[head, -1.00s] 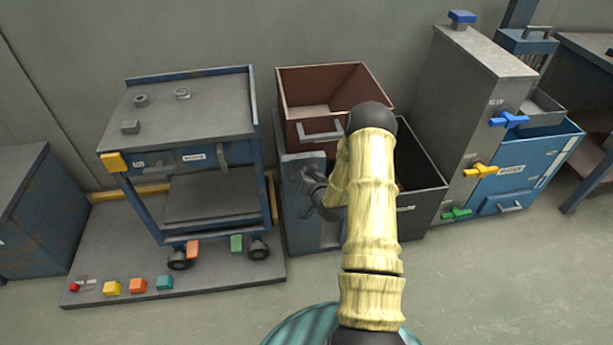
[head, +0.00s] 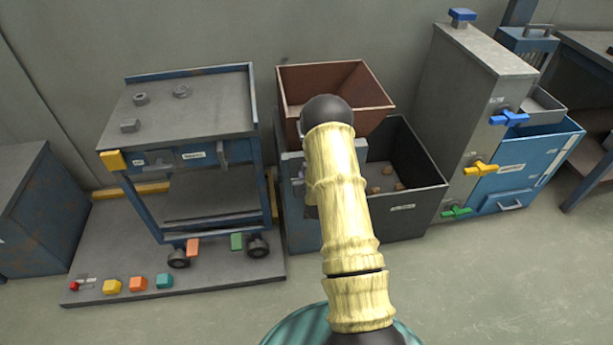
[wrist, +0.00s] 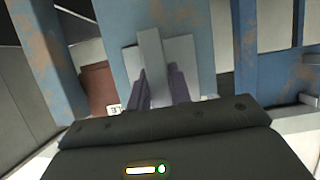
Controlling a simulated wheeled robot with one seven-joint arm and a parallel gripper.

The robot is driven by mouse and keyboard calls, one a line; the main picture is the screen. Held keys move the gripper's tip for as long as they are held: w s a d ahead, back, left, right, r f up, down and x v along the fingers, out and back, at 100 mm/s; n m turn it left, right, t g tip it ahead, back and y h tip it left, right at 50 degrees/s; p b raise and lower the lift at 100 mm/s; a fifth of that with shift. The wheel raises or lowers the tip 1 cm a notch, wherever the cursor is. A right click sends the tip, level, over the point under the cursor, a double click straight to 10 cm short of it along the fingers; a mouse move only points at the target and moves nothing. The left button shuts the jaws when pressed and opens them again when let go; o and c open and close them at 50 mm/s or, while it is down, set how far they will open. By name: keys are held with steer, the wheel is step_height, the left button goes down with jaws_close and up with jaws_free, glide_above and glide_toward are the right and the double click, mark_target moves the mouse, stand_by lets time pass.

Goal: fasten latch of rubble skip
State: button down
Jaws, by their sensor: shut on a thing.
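The rubble skip seems to be the red-brown open bin (head: 335,82) on a blue-grey stand (head: 300,225), left of the dark grey bin; its label is unreadable. My gripper (wrist: 160,88) is shut on a narrow grey bar (wrist: 150,52), which I take for the latch lever. The bar stands upright between the purple-grey fingers, in front of a pale plate (wrist: 182,58) on a blue upright. In the head view my arm hides most of the gripper and the latch. Whether the latch is engaged cannot be told.
A dark grey bin (head: 425,210) with brown rubble (head: 388,170) inside stands right of the stand. A blue trolley (head: 190,120) on a low platform stands left. A grey cabinet with coloured handles (head: 470,110) is at right. The front floor is clear.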

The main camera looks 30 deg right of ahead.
steer(key=shift+s+f, duration=0.1)
steer(key=c, duration=1.3)
jaws_free()
steer(key=p+v, duration=0.3)
steer(key=v, duration=1.4)
steer(key=shift+s, duration=0.1)
steer(key=shift+a, duration=0.1)
